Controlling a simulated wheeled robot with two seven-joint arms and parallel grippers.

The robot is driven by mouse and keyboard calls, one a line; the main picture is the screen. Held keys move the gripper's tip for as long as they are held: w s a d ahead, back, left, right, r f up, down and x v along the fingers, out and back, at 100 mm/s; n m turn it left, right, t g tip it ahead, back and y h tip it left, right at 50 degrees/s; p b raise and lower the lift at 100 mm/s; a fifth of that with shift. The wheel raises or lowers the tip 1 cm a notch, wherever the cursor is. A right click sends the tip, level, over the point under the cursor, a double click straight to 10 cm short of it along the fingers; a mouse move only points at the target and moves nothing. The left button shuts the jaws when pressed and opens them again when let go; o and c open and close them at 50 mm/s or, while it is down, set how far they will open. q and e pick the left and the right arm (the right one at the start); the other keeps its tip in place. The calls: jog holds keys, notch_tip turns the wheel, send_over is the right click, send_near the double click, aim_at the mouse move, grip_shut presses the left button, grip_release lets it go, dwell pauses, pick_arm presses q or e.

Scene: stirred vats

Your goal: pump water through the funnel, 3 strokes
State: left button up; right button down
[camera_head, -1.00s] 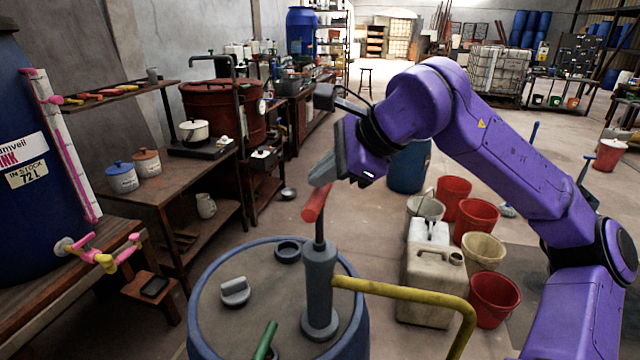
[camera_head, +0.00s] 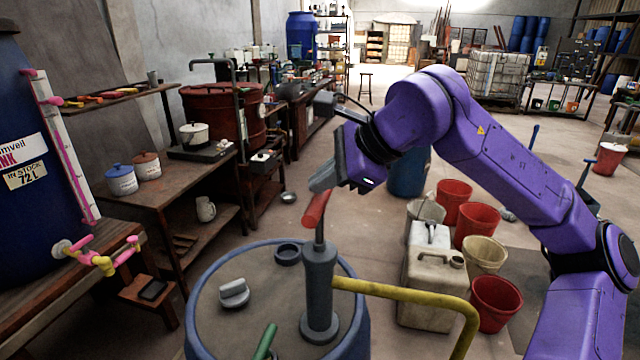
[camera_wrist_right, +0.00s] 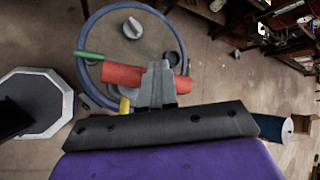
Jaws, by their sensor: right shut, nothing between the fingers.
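A hand pump with a grey body (camera_head: 319,285) stands upright on the lid of a blue drum (camera_head: 222,320). Its red bar handle (camera_head: 315,212) sits on a short rod above the body. A yellow spout pipe (camera_head: 410,293) runs right from the pump and bends down out of frame. My right gripper (camera_head: 323,178) is shut and empty at the handle's upper end. In the right wrist view its fingers (camera_wrist_right: 158,72) cover part of the handle (camera_wrist_right: 122,76); I cannot tell whether they touch it. No funnel is visible. My left gripper is not in view.
A grey cap (camera_head: 234,293), a dark ring (camera_head: 287,254) and a green rod (camera_head: 265,340) are on the lid. A beige canister (camera_head: 428,295) and several buckets, one red (camera_head: 494,303), stand at right. A wooden bench (camera_head: 165,190) is at left.

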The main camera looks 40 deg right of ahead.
aim_at(324, 199)
jog(key=shift+f+b, duration=2.45)
jog(key=shift+f, duration=0.5)
dwell(1.7)
jog(key=shift+r, duration=0.1)
jog(key=shift+r+p, duration=2.9)
jog(key=shift+r, duration=0.65)
notch_tip(324, 199, up, 6)
jog(key=p, duration=0.4)
jog(key=shift+p, duration=0.35)
